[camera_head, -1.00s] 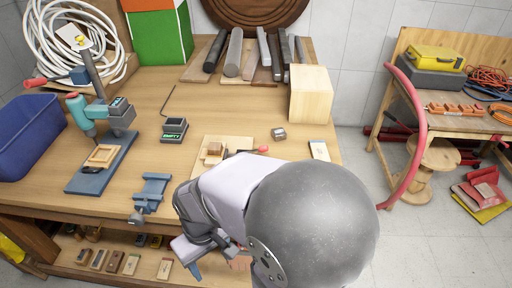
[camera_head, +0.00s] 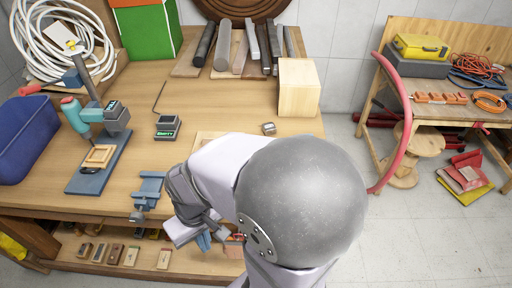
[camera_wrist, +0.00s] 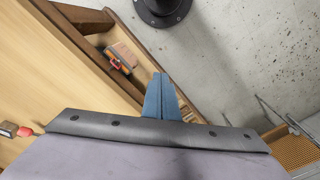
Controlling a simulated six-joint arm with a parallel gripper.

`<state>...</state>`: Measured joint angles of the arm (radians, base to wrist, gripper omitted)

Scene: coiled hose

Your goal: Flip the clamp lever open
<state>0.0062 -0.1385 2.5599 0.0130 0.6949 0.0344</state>
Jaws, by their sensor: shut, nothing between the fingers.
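The clamp and its red-tipped lever are hidden behind my arm in the head view; only a strip of the light wooden board (camera_head: 208,136) they sit on shows past it. In the wrist view a small red tip (camera_wrist: 26,131) beside a wooden piece shows at the lower left edge; I cannot tell if it is the lever. My gripper (camera_head: 204,241) is over the bench's front edge, apart from the board. Its blue fingers (camera_wrist: 160,97) are shut and empty in the wrist view, over the lower shelf and floor.
A blue vise (camera_head: 150,186) stands at the bench front, left of my arm. The drill press (camera_head: 100,150) and blue bin (camera_head: 27,135) are farther left. A wooden block (camera_head: 299,87) and small metal block (camera_head: 269,128) lie behind my arm. The lower shelf (camera_head: 62,256) holds several blocks.

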